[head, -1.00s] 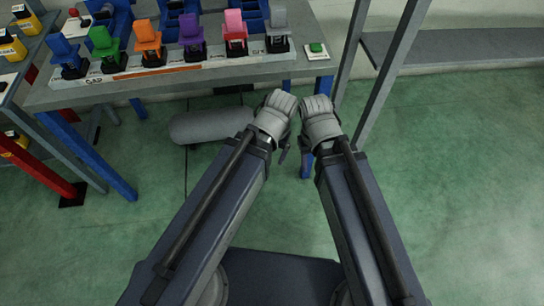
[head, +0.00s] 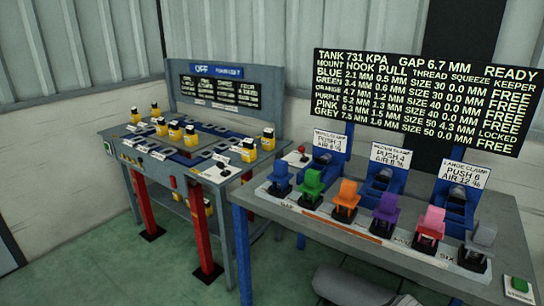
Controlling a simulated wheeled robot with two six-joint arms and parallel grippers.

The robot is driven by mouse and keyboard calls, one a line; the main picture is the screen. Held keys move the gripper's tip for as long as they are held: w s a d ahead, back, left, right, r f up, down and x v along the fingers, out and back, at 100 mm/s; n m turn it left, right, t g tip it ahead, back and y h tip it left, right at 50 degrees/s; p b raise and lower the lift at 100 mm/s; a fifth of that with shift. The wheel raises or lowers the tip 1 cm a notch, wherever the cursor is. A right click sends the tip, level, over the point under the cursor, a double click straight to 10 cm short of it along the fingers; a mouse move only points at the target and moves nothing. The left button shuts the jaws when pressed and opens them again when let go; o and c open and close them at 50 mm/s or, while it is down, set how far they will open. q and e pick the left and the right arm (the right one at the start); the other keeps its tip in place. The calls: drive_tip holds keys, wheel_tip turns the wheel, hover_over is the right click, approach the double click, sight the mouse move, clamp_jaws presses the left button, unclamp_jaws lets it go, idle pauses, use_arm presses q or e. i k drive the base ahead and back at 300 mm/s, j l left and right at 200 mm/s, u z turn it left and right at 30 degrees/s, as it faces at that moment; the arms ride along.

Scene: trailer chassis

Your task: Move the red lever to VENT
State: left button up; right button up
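The red lever shows as a small red knob (head: 300,150) on a pale base at the back left corner of the right grey bench (head: 400,246). Its label and the word VENT are too small to read, so its position cannot be told. My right gripper is not in view.
Several coloured clamps, such as the orange one (head: 346,196), line the bench front. A grey tank (head: 352,288) lies below. A text board (head: 418,100) stands behind. Another bench (head: 165,205) with yellow-and-black units stands left. Green floor (head: 85,270) is clear at front left.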

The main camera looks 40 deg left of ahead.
sight(301, 148)
drive_tip(key=u, duration=1.1)
drive_tip(key=i+j+u, duration=0.15)
drive_tip(key=i+j, duration=1.15)
